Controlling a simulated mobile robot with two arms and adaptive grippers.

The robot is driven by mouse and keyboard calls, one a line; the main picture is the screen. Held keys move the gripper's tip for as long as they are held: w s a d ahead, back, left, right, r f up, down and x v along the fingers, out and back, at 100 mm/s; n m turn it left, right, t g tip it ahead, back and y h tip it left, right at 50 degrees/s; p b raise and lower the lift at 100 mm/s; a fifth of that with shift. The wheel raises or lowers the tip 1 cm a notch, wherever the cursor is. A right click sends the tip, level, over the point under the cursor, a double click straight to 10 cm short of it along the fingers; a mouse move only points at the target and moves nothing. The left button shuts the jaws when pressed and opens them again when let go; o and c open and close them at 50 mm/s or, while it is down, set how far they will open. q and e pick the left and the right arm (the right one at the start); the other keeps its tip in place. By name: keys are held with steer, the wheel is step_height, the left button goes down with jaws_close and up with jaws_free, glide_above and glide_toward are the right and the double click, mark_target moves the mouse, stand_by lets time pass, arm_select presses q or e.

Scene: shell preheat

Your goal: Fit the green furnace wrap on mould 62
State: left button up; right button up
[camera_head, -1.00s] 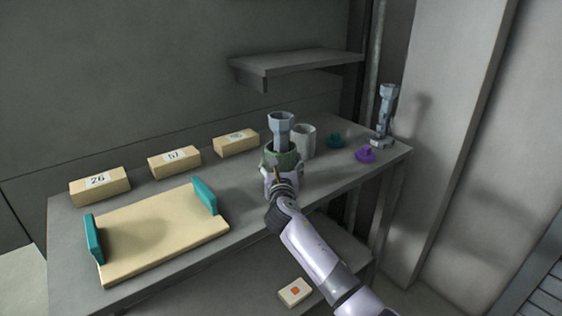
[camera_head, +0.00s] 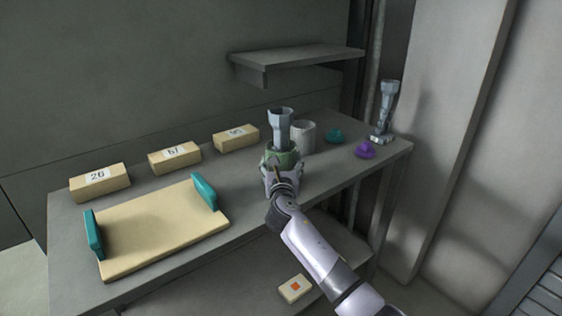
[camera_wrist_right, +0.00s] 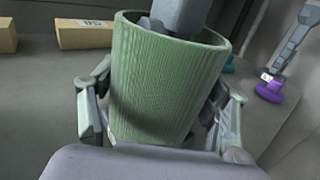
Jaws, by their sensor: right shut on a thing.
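The green furnace wrap (camera_head: 279,160) is a ribbed, open-topped sleeve, near the middle of the bench's front half in the head view. It fills the middle of the right wrist view (camera_wrist_right: 160,85). My right gripper (camera_head: 281,172) is shut on it, one finger on each side. A blue-grey mould with a flared top (camera_head: 281,116) stands upright with its lower part inside the wrap. Its shaft also shows inside the rim in the wrist view (camera_wrist_right: 181,15). Its number is not visible, and its lower end is hidden. My left gripper is not in view.
A grey cup (camera_head: 303,138) stands close behind the wrap. Teal (camera_head: 334,136) and purple (camera_head: 366,149) pieces and another blue-grey mould (camera_head: 385,112) are at the right. A tan tray with teal handles (camera_head: 150,237) and several labelled blocks (camera_head: 175,158) fill the left. A shelf (camera_head: 300,63) hangs above.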

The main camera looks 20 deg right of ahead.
steer(key=o, duration=1.2)
steer(key=v, duration=1.2)
steer(key=shift+s+r, duration=0.1)
